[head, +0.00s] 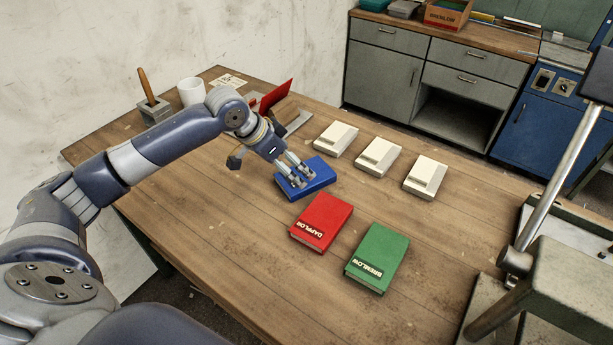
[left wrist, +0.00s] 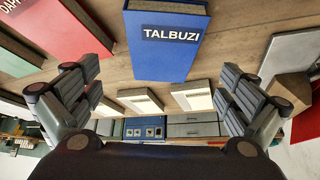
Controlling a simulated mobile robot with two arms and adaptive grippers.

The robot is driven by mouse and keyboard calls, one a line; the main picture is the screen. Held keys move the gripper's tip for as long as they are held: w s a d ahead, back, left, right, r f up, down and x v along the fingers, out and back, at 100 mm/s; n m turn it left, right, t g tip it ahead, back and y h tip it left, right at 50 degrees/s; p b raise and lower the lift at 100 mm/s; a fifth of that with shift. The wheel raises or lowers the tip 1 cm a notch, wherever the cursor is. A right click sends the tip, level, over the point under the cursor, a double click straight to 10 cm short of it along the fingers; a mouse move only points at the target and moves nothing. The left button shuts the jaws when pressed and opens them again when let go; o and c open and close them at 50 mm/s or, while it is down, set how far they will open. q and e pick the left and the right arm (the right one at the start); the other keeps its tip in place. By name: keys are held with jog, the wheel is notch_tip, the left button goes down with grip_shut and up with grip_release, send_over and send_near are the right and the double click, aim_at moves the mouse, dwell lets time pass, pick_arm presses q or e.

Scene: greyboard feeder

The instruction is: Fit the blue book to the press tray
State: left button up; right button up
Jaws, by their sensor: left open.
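The blue book (head: 312,186) lies on the wooden table, partly hidden behind my left gripper's fingers. In the left wrist view the blue book (left wrist: 163,55) shows a dark label reading TALBUZI. My left gripper (head: 307,178) is open and empty, over the book in the head view. In the left wrist view the open fingers (left wrist: 160,88) stand wide to either side, with the book ahead of them, not clasped. A grey machine with a long lever (head: 560,290) stands at the right; I cannot tell if its press tray shows. My right gripper is not in view.
A red book (head: 322,218) and a green book (head: 380,255) lie to the right of the blue one. Several white blocks (head: 379,155) stand behind in a row. A red upright plate (head: 277,95), a white mug (head: 191,92) and a brush holder (head: 153,108) are farther back.

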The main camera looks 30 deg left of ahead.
aim_at(302, 175)
pick_arm(q)
jog(key=shift+p+x, duration=0.5)
jog(key=shift+x, duration=2.65)
jog(key=shift+s+a, duration=0.1)
jog(key=shift+a, duration=0.1)
jog(key=c, duration=1.4)
